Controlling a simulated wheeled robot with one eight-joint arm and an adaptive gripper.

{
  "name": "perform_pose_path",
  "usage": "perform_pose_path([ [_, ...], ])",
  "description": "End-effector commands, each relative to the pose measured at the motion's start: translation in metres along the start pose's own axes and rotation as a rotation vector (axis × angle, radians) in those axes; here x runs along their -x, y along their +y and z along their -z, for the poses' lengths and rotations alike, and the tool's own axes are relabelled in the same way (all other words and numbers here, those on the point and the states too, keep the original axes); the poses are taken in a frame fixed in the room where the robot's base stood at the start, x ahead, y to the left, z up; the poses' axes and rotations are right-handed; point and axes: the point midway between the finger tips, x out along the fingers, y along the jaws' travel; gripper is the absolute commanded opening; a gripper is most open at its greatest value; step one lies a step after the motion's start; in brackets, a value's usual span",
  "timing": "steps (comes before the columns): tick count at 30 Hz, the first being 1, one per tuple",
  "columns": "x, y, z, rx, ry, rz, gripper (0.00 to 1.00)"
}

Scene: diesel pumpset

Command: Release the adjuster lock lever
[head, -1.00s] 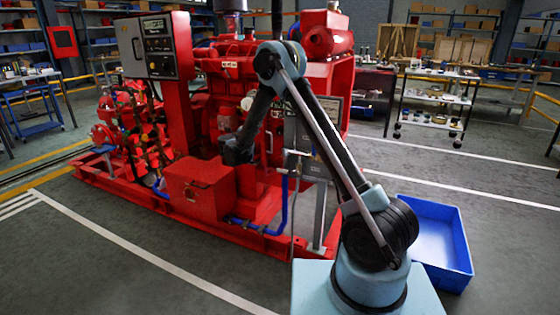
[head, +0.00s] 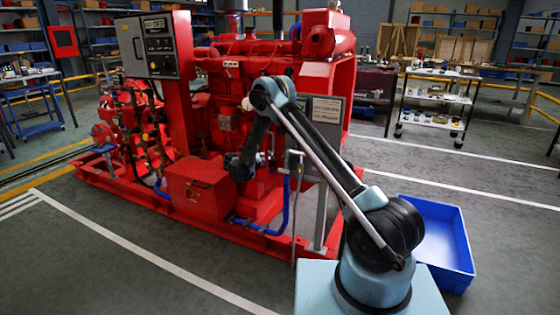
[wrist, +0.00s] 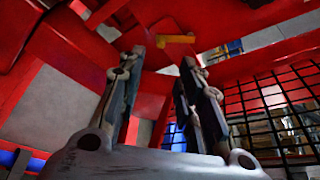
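A small orange-yellow bar (wrist: 175,39), which may be the adjuster lock lever, shows in the wrist view against red metal. It lies beyond my fingertips, near the gap between them. My gripper (wrist: 163,58) is open, with its two fingers apart and nothing between them. In the head view my gripper (head: 240,168) is a dark shape in front of the red diesel pumpset (head: 228,95), above the red box on its base. I cannot make out the lever in the head view.
A red box (head: 198,188) and a blue pipe (head: 284,205) sit close below my gripper. A grey panel (head: 322,115) stands to its right. A black wire guard (wrist: 270,110) is right of my fingers. A blue bin (head: 440,240) stands on the floor at right.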

Motion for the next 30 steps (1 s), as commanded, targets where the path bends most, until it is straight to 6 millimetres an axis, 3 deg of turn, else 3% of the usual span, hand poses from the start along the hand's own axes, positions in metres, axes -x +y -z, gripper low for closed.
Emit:
perform_pose_path([
  [6, -0.041, -0.001, 0.000, 0.000, 0.001, 0.002, 0.33],
  [16, -0.091, -0.001, 0.000, 0.000, 0.001, 0.001, 0.33],
  [22, -0.105, 0.000, 0.000, 0.001, -0.001, 0.000, 0.33],
  [30, -0.107, -0.001, 0.000, 0.001, -0.001, 0.000, 0.33],
])
